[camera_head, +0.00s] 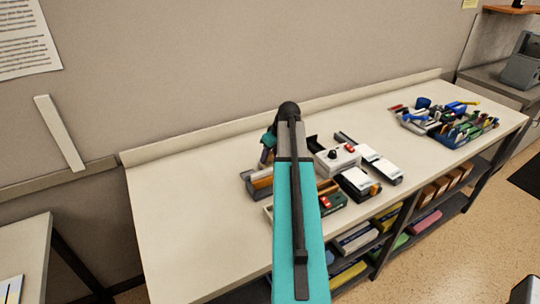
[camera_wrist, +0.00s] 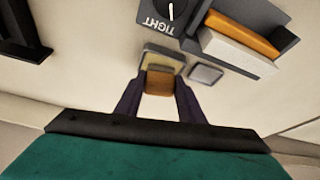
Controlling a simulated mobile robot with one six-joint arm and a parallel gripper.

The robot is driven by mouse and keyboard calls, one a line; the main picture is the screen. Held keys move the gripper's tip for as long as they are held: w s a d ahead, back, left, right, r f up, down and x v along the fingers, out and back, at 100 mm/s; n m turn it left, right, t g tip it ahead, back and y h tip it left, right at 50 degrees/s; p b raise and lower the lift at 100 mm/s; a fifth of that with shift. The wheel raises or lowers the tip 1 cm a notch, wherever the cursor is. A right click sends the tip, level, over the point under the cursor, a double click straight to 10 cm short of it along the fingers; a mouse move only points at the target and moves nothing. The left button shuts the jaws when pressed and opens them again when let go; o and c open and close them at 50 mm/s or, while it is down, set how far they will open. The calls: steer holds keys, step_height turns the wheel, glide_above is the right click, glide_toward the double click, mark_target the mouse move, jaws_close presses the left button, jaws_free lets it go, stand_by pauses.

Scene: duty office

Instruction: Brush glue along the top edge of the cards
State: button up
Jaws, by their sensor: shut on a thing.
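My gripper (camera_wrist: 158,92) is shut on a small orange-brown piece, perhaps the brush's handle. The piece (camera_wrist: 159,82) sits between the dark fingers, with a pale yellow-grey square just beyond it. In the head view my arm hides most of the gripper (camera_head: 267,151), which is above the back part of the bench. In the wrist view a pale block (camera_wrist: 236,52), perhaps the cards, lies against an orange strip (camera_wrist: 243,34) in a dark grey holder (camera_wrist: 272,15). It is up and right of my gripper, apart from it. I cannot make out glue or bristles.
A small grey square (camera_wrist: 205,73) lies right of the held piece. A dial marked TIGHT (camera_wrist: 170,8) is near the holder. The bench (camera_head: 185,220) is clear at left. A white box (camera_head: 337,160) and a tool tray (camera_head: 465,132) stand to the right.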

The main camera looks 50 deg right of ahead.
steer(key=shift+f, duration=0.45)
stand_by(1.1)
steer(key=shift+r, duration=0.1)
steer(key=shift+r+p, duration=1.55)
steer(key=shift+r, duration=1.9)
